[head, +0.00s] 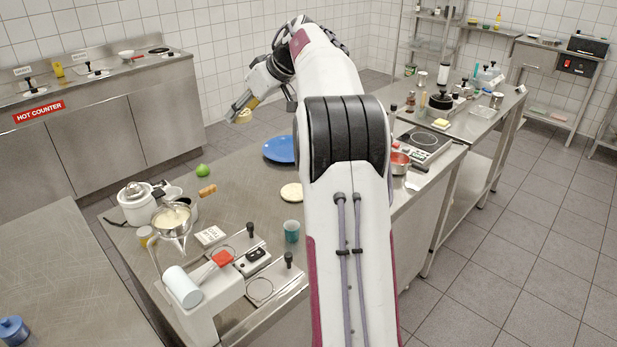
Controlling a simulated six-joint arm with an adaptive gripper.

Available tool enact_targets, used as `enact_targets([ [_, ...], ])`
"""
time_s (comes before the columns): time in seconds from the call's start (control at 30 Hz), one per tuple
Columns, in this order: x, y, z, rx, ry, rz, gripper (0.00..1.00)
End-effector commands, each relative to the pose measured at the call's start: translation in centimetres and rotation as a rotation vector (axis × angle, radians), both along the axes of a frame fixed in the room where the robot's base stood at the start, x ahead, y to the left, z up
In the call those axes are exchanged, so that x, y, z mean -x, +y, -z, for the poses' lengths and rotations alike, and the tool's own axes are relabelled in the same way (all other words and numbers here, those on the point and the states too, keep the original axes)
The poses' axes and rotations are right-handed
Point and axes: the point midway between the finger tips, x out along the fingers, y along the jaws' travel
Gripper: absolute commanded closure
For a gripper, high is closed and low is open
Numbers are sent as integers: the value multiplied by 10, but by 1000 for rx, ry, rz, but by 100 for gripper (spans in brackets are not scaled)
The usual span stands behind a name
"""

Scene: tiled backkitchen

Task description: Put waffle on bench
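My gripper (238,113) reaches out past the far side of the central steel bench (240,205), seen from behind and small in the head view. A golden-tan piece that looks like the waffle (244,117) is between its fingertips, held in the air. The fingers partly hide it. A pale round flat item (291,192) lies on the bench beside my arm; it looks like a pancake or flatbread. My arm hides part of the bench top.
On the bench are a blue plate (279,149), a green fruit (202,170), a teal cup (291,231), a white pot (136,203) and a waffle-batter-like bowl (171,217). A hot counter (90,128) stands at the back left. Bare steel lies between fruit and plate.

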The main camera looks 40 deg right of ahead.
Motion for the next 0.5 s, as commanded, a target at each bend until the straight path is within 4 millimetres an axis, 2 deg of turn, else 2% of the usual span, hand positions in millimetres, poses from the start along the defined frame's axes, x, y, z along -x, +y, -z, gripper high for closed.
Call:
enact_targets([
  [0.37, 0, 2, 33, -2, 3, -4, 86],
  [0.5, 0, 3, 57, -4, 4, -4, 86],
])
